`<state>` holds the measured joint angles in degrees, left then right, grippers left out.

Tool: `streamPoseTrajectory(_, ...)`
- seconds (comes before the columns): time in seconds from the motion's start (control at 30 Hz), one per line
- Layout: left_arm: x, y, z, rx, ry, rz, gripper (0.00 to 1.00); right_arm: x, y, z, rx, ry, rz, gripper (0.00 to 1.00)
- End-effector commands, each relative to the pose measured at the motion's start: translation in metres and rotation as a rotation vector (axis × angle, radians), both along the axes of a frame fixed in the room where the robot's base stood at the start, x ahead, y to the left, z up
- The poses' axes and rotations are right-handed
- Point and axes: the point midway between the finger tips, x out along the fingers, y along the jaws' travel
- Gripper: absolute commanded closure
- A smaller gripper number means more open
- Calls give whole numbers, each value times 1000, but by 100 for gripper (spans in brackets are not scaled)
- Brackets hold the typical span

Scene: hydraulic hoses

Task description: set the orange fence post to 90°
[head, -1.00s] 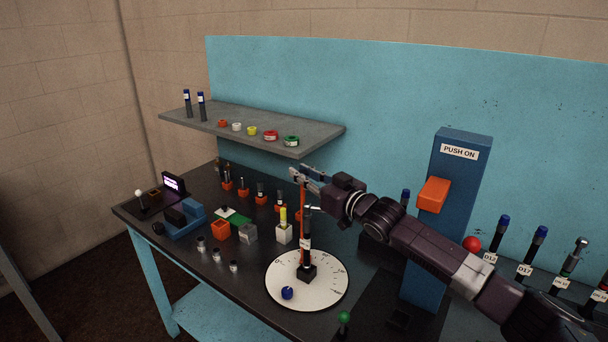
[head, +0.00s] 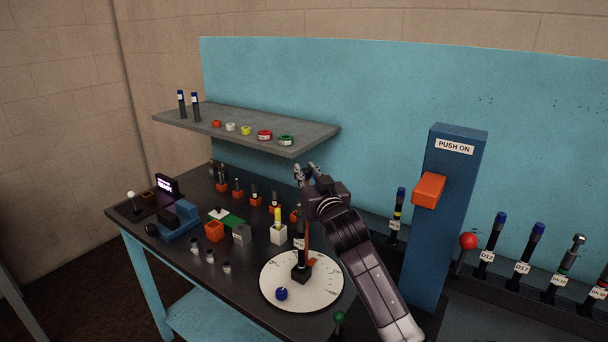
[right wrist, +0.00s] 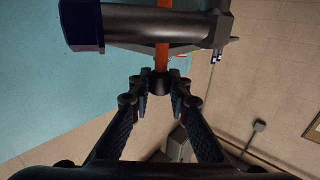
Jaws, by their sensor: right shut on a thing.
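The orange fence post (head: 308,240) stands on the round white dial plate (head: 322,294), just right of and partly behind a black hose (head: 299,243) on a dark block. The angle marks are too small to read. My right gripper (head: 309,176) is above the dial, behind the hose top. In the right wrist view, the gripper's fingers (right wrist: 160,88) are shut on the dark knob at the end of the orange post (right wrist: 162,55); the black hose (right wrist: 150,27) crosses beyond it. My left gripper is out of view.
A blue knob (head: 282,293) sits on the dial's near edge. A blue pillar (head: 452,220) with an orange push block stands to the right. Small blocks and hose fittings stand left of the dial. A grey shelf (head: 215,119) hangs behind.

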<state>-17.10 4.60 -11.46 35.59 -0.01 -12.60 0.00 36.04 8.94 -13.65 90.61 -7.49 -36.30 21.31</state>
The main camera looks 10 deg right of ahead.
Motion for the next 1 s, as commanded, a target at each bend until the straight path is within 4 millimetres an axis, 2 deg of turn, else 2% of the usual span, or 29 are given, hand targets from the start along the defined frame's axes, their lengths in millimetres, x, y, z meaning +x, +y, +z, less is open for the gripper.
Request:
streamPoseTrajectory(0.3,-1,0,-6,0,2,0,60,-2,-4,1,0,-3,-76,100)
streamPoseTrajectory(0.73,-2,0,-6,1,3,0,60,-2,-4,2,-2,-5,-84,100)
streamPoseTrajectory(0.77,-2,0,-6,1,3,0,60,-2,-4,2,-2,-5,-84,81)
streamPoseTrajectory(0.9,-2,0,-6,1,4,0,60,-2,-4,2,-2,-4,-84,66)
streamPoseTrajectory(1.0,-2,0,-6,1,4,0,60,-2,-4,2,-2,-3,-84,64)
